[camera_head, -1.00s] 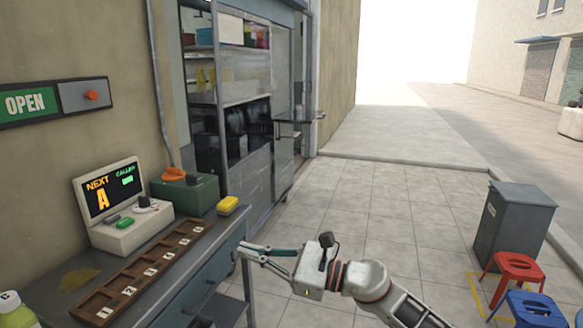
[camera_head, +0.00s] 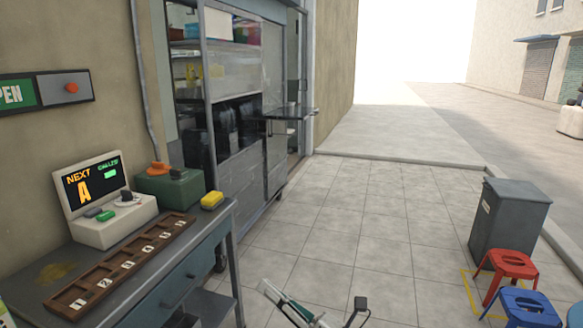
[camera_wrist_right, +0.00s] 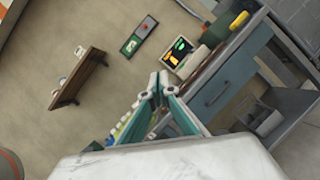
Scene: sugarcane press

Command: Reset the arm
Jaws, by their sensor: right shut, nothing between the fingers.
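My right gripper (camera_head: 290,305) is low at the bottom edge of the head view, to the right of the counter and apart from it. In the right wrist view its two fingers (camera_wrist_right: 157,88) meet at the tips, with nothing held between them. Most of the right arm is out of the head view. My left gripper does not show in either view.
Red (camera_head: 508,264) and blue (camera_head: 524,310) stools and a bin (camera_head: 512,222) stand right. Tiled floor between is clear.

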